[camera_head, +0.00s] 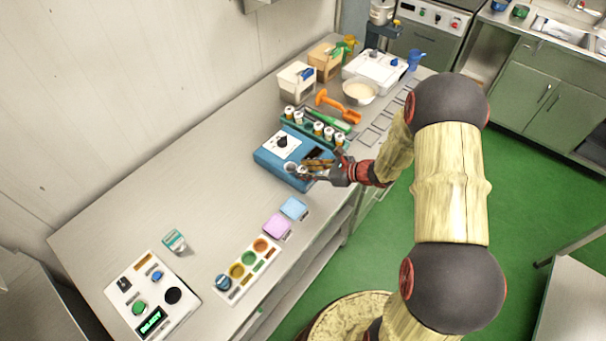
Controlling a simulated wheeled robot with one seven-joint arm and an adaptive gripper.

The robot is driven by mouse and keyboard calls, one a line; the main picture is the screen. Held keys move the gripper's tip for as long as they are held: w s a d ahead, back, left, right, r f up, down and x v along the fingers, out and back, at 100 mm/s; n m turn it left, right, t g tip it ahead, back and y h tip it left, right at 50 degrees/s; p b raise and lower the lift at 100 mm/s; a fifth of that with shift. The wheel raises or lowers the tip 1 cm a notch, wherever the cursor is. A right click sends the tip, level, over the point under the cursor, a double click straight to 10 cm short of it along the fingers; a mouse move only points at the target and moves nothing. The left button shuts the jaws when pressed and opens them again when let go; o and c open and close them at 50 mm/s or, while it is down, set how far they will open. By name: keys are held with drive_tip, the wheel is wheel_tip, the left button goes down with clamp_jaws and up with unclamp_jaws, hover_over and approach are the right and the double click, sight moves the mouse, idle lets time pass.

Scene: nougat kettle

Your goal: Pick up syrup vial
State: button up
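Several vials with white caps and brownish bodies (318,129) stand in a green rack (303,127) behind the blue device. Which of them is the syrup vial cannot be read from here. My gripper (308,169) reaches in from the right over the right part of the blue device (268,155), in front of the rack. Its dark fingers point left. Brownish and pale shapes show at the fingers, too small to tell whether a vial is between them. The device has a white panel with a black knob (282,142).
Behind the rack lie an orange tool (340,107), a pale bowl (360,90) and bins (297,80). Pink (277,226) and blue (293,208) pads, a tray of coloured round pots (249,260) and a control panel (152,297) are nearer. The bench's left middle is clear.

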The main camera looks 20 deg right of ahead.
drive_tip(key=c, duration=0.6)
clamp_jaws()
drive_tip(key=shift+r, duration=0.1)
